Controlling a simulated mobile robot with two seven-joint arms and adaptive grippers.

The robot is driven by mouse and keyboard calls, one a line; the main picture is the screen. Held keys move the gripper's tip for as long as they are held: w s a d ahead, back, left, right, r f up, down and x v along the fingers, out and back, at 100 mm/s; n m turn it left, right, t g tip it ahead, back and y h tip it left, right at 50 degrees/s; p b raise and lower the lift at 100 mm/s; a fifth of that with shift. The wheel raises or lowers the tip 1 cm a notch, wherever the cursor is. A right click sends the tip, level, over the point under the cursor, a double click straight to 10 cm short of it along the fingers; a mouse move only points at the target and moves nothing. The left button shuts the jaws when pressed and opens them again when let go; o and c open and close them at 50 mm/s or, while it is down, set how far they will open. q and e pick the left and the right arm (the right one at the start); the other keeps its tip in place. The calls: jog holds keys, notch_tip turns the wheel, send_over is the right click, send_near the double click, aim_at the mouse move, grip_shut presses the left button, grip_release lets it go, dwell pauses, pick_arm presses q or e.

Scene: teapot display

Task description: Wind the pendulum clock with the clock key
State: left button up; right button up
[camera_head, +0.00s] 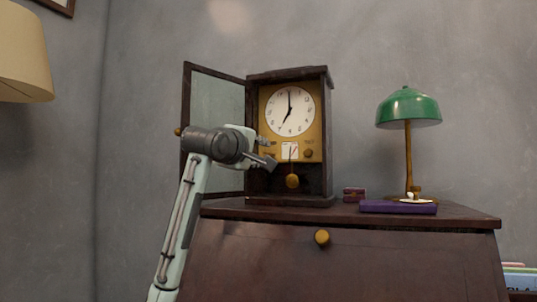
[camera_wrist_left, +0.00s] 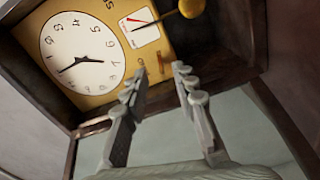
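The pendulum clock (camera_head: 326,130) stands on the desk with its glass door (camera_head: 217,110) swung open to the left. Its white dial (camera_head: 290,110) and brass plate show, with a brass pendulum bob (camera_head: 292,181) below. In the wrist view the dial (camera_wrist_left: 82,55) lies at the left and the bob (camera_wrist_left: 191,8) at the top. My left gripper (camera_head: 267,152) is at the plate's lower left. In the wrist view its fingers (camera_wrist_left: 158,72) are apart, with a small brownish detail on the plate between them. I cannot make out a clock key. My right gripper is out of view.
A purple flat box (camera_head: 385,207) and a small dark red box (camera_head: 353,194) lie right of the clock. The open door is close to my left wrist. The desk's sloped front has a brass knob (camera_head: 321,237).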

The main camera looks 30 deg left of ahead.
aim_at(268, 153)
pick_arm(q)
jog(key=x, duration=0.4)
jog(key=shift+w, duration=0.3)
jog(key=shift+c, duration=0.4)
grip_shut()
